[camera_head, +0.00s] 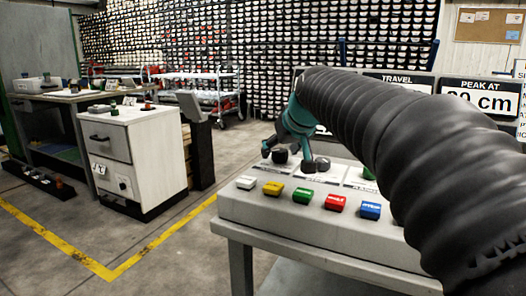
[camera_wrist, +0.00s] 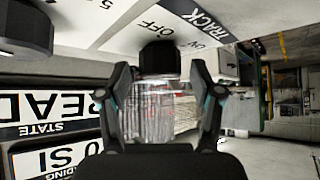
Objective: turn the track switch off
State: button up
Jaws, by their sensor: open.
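The track switch is a black knob (camera_wrist: 158,58) on the white panel, beside a label reading TRACK with ON and OFF marks (camera_wrist: 180,30), upside down in the wrist view. In the head view it appears to be the dark knob (camera_head: 280,157) on the console's top left. My gripper (camera_head: 287,156) is open above the console. In the wrist view its two fingers (camera_wrist: 160,72) are spread, with the knob showing between and just beyond their tips. I cannot tell whether they touch it, or which mark the knob points to.
A second black knob (camera_wrist: 22,30) is close by at the left in the wrist view. A row of white, yellow, green, red and blue blocks (camera_head: 302,196) lies along the console's (camera_head: 250,208) front. Signs stand behind. A white cabinet (camera_head: 150,160) stands left; floor between is clear.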

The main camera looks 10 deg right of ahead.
jog(key=shift+w+f, duration=0.3)
jog(key=shift+w, duration=0.05)
jog(key=c, duration=1.1)
jog(key=shift+c, duration=0.2)
